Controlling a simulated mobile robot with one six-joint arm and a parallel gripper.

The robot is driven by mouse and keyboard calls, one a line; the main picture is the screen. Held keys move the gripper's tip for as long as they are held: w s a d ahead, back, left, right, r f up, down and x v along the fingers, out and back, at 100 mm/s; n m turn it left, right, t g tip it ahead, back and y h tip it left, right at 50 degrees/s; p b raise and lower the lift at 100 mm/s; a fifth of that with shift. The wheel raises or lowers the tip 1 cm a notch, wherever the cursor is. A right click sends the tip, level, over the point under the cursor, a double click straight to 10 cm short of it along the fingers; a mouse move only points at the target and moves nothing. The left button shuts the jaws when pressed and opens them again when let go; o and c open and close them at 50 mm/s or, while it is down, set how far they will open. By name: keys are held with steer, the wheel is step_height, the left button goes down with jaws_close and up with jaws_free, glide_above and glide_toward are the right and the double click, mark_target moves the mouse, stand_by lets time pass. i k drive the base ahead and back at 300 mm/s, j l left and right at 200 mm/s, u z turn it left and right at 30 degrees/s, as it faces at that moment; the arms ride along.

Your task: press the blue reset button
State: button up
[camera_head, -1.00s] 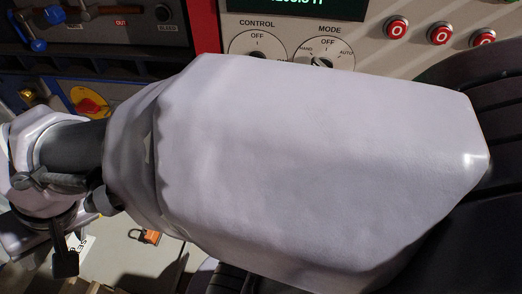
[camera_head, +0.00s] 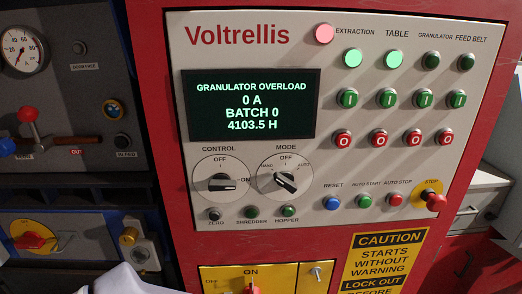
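The blue reset button (camera_head: 332,203) sits on the pale Voltrellis control panel (camera_head: 230,60), under the label RESET. It is right of and a little below the mode knob (camera_head: 285,181). Nothing covers it or touches it. The display (camera_head: 249,106) above left reads GRANULATOR OVERLOAD, 0 A, BATCH 0, 4103.5 H. My gripper is out of view; only a white part of my arm shows at the bottom left edge.
A green auto start button (camera_head: 364,201) and a red auto stop button (camera_head: 395,199) are right of the reset button. A red emergency stop (camera_head: 436,201) sticks out farther right. A yellow switch plate (camera_head: 215,282) and caution sign (camera_head: 385,262) are below.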

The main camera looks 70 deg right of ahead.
mark_target(333, 203)
steer(key=z, duration=2.8)
steer(key=k+l, duration=0.05)
steer(key=l, duration=0.05)
